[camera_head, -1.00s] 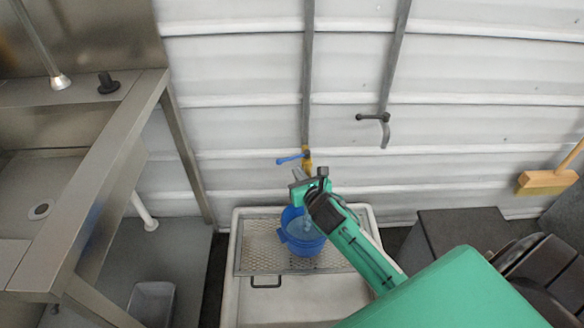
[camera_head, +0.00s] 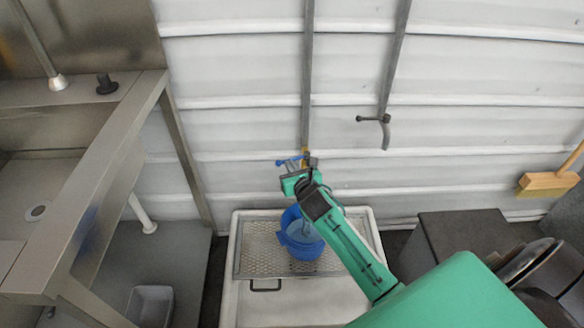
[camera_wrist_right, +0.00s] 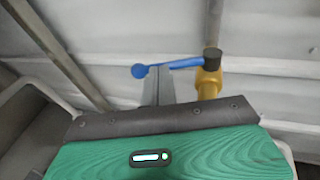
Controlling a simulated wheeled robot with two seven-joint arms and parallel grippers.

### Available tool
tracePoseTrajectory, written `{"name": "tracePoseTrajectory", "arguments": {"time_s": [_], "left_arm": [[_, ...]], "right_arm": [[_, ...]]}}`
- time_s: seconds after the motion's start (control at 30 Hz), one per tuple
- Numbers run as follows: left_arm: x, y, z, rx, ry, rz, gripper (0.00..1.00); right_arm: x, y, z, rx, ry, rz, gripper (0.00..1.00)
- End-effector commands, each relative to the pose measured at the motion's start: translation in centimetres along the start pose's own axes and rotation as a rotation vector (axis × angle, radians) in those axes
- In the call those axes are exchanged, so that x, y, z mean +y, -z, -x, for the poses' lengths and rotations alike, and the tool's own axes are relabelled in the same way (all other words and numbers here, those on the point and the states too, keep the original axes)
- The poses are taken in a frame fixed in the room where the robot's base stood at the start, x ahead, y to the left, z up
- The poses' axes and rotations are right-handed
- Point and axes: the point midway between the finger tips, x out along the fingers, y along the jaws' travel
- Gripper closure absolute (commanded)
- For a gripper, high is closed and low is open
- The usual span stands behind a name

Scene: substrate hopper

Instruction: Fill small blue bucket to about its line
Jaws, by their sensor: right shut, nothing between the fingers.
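The small blue bucket (camera_head: 301,240) stands on the metal grate over the white basin, partly hidden by my right arm. Its inside looks pale blue, as if it holds water; its line cannot be made out. A tap with a blue lever (camera_head: 287,162) and a brass body is on the wall pipe above the bucket. In the wrist view the blue lever (camera_wrist_right: 185,65) runs sideways from the brass tap (camera_wrist_right: 208,84). My right gripper (camera_head: 303,164) is shut and empty, right at the lever; whether it touches cannot be told. My left gripper is out of view.
The white basin (camera_head: 232,290) with its grate (camera_head: 258,248) stands against the wall. A second tap (camera_head: 375,118) with a dark lever is on the wall to the right. A steel sink bench (camera_head: 110,150) is at left, a dark box (camera_head: 460,225) at right.

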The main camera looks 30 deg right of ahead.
Motion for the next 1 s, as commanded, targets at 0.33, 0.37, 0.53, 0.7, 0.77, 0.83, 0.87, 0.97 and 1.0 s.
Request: {"name": "tracePoseTrajectory", "arguments": {"time_s": [0.33, 0.37, 0.53, 0.7, 0.77, 0.83, 0.87, 0.97, 1.0], "left_arm": [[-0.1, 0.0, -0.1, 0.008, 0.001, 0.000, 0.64], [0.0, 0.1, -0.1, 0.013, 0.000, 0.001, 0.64], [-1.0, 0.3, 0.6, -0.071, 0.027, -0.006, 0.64], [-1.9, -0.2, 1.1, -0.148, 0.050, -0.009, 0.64], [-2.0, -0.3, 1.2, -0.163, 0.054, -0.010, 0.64], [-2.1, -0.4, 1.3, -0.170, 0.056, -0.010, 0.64], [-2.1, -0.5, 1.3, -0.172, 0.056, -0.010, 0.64], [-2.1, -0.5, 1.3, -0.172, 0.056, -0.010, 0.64], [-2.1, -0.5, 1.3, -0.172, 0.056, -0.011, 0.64]], "right_arm": [[0.7, -0.2, -1.3, 0.001, 0.167, -0.036, 1.00], [0.7, -0.2, -1.4, 0.001, 0.182, -0.039, 1.00], [0.8, -0.7, -2.0, -0.001, 0.221, -0.044, 1.00], [0.9, -0.7, -2.3, -0.001, 0.220, -0.043, 1.00], [0.9, -0.6, -2.4, -0.001, 0.219, -0.044, 1.00], [0.9, -0.6, -2.5, -0.002, 0.219, -0.045, 1.00], [0.9, -0.6, -2.5, -0.002, 0.219, -0.045, 1.00], [0.9, -0.6, -2.5, -0.002, 0.219, -0.045, 1.00], [0.9, -0.6, -2.5, -0.002, 0.219, -0.045, 1.00]]}}
